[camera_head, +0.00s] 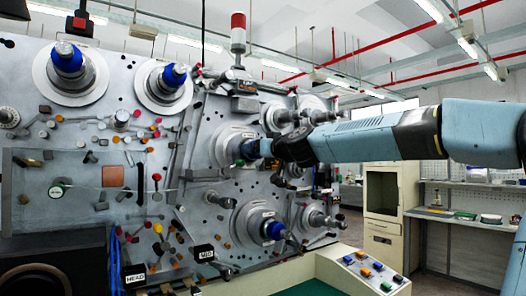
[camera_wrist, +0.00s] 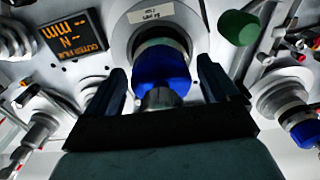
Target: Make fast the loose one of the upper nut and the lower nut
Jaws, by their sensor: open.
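My gripper (camera_head: 257,148) is at the upper spindle of the right-hand panel in the head view. In the wrist view my gripper (camera_wrist: 163,72) is open, one finger on each side of a blue nut (camera_wrist: 160,66). Gaps show between the nut and both fingers. The dark spindle end (camera_wrist: 162,98) points towards my palm. In the head view this upper nut is mostly hidden by my gripper. The lower nut (camera_head: 274,230) is blue and sits on the spindle below, clear of my arm. I cannot tell by sight which nut is loose.
Another blue-collared spindle (camera_wrist: 303,130) stands at the right of the wrist view, near a green knob (camera_wrist: 238,27). A dark display (camera_wrist: 75,45) is at upper left. Two more blue-topped spindles (camera_head: 67,57) (camera_head: 174,75) are on the left panel. A button console (camera_head: 366,272) stands in front.

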